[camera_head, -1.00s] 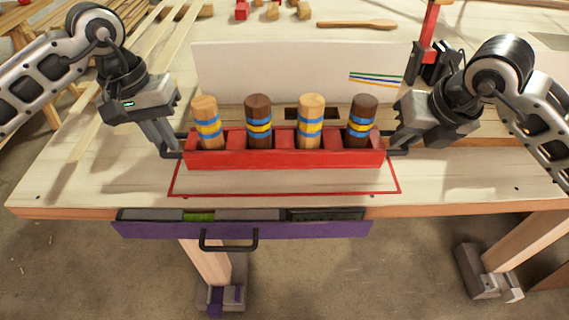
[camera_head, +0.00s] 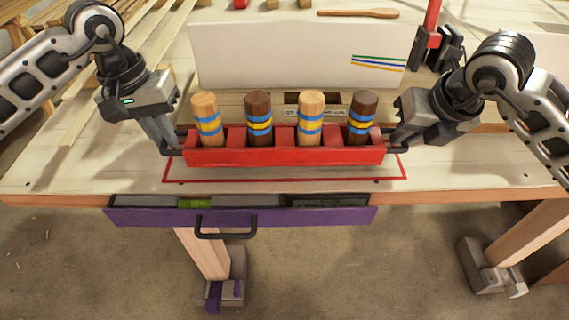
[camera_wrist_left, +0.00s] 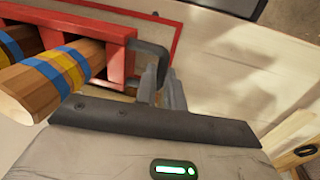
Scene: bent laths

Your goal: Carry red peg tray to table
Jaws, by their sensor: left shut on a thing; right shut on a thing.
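The red peg tray (camera_head: 285,157) is held between my two grippers over the near part of the table (camera_head: 90,165). It carries several upright wooden pegs, light (camera_head: 207,118) and dark (camera_head: 258,120) by turns, with blue and yellow bands. My left gripper (camera_head: 172,146) is shut on the black handle at the tray's left end; the handle (camera_wrist_left: 152,58) and tray (camera_wrist_left: 105,30) also show in the left wrist view. My right gripper (camera_head: 393,142) is shut on the right handle. The tray looks level. A red outline (camera_head: 175,181) on the tabletop lies below and around it; the exact gap is hard to tell.
A white upright panel (camera_head: 290,56) with coloured stripes stands behind the tray. A purple drawer (camera_head: 150,217) with a black handle sticks out below the table's front edge. A wooden spatula-like tool (camera_head: 358,13) lies at the back. Long laths (camera_head: 130,75) lie at the left.

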